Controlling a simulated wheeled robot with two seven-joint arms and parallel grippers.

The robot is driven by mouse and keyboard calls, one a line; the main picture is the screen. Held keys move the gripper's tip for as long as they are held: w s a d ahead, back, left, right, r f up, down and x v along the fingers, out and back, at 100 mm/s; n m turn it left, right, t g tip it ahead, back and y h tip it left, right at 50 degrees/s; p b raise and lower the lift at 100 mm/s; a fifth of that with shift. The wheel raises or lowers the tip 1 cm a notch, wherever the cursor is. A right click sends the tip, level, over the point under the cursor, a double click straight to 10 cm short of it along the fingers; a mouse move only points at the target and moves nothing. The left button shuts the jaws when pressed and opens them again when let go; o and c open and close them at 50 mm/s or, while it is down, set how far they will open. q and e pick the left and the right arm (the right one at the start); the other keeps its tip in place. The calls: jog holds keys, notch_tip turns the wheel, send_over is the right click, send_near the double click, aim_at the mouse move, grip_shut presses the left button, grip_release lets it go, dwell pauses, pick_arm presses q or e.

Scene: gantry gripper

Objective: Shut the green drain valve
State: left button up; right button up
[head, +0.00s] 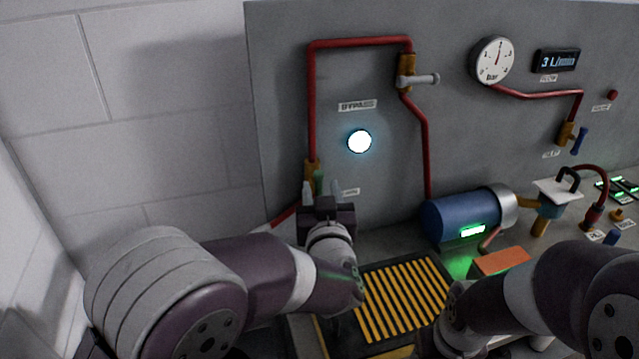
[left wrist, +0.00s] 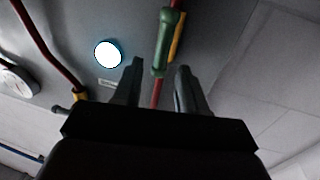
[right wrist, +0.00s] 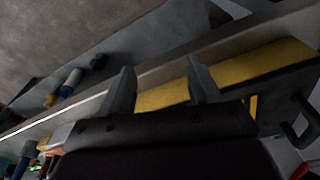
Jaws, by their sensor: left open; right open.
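The drain valve's green handle (head: 319,181) is on a brass body (head: 308,172) at the foot of the left red pipe on the grey panel. My left gripper (head: 321,193) is open in front of it, with a finger on each side. In the left wrist view the green handle (left wrist: 168,38) runs nearly in line with the red pipe, and its lower end shows between the open fingertips (left wrist: 159,68). I cannot tell if they touch. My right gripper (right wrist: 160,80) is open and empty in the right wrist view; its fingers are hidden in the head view.
A yellow-barred grate (head: 400,300) lies before the panel. A blue cylinder (head: 460,217), a bypass valve with a grey handle (head: 420,79) and a blue-handled valve (head: 579,140) are to the right. A white lamp (head: 359,141) glows above the drain valve. A wall stands at left.

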aim_at(318, 188)
pick_arm(q)
jog(key=shift+w+a, duration=0.2)
jog(key=shift+w, duration=0.9)
jog(key=shift+w+d, duration=0.1)
jog(key=shift+w, duration=0.2)
